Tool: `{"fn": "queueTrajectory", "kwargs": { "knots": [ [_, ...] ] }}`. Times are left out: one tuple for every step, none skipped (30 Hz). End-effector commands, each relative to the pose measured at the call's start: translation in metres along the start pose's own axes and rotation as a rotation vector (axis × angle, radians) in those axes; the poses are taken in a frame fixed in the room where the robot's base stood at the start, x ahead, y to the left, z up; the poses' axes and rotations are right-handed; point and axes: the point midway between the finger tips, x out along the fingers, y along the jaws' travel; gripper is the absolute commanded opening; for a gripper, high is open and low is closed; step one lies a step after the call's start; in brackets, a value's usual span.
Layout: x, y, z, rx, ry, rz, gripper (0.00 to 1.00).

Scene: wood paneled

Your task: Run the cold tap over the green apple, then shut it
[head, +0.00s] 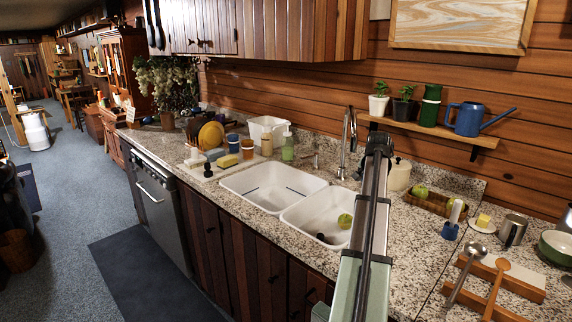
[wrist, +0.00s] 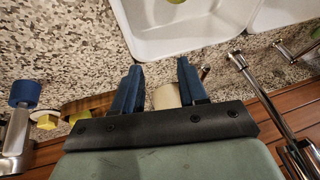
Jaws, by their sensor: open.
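A green apple (head: 345,221) lies in the right basin of the white double sink (head: 262,180), close to my arm. A sliver of it shows at the top edge of the wrist view (wrist: 176,2). The chrome faucet (head: 349,135) stands behind the sink, and its metal also shows at the right of the wrist view (wrist: 262,97). I cannot tell which fitting is the cold tap. My gripper (wrist: 157,69) is open and empty, its two blue fingers apart, over the counter beside the sink. In the head view my arm hides the fingers.
A cream canister (head: 398,174) stands behind my arm and shows beyond the fingers in the wrist view (wrist: 165,96). Dishes and bottles crowd the left side.

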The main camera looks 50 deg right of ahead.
Motion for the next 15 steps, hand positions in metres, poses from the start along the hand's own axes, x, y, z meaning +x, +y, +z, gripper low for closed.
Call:
{"fn": "queueTrajectory", "kwargs": {
  "knots": [
    [0.003, -0.001, 0.011, -0.006, -0.006, 0.0, 0.42],
    [0.005, -0.002, 0.015, -0.009, -0.009, 0.0, 0.42],
    [0.007, -0.003, 0.021, -0.013, -0.014, 0.0, 0.42],
    [0.009, -0.006, 0.024, -0.017, -0.017, -0.002, 0.42],
    [0.01, -0.012, 0.025, -0.023, -0.019, -0.003, 0.42],
    [0.013, -0.016, 0.015, -0.023, -0.019, -0.003, 0.42],
    [0.016, -0.019, 0.009, -0.022, -0.019, -0.003, 0.42],
    [0.018, -0.021, 0.005, -0.023, -0.019, -0.003, 0.42],
    [0.021, -0.024, 0.0, -0.022, -0.019, -0.003, 0.42],
    [0.023, -0.026, -0.004, -0.022, -0.019, -0.003, 0.42],
    [0.025, -0.028, -0.008, -0.022, -0.019, -0.003, 0.42],
    [0.028, -0.031, -0.013, -0.022, -0.019, -0.003, 0.42],
    [0.03, -0.033, -0.017, -0.022, -0.018, -0.003, 0.42],
    [0.032, -0.035, -0.021, -0.022, -0.018, -0.003, 0.42],
    [0.035, -0.038, -0.026, -0.022, -0.018, -0.003, 0.42]
  ]
}}
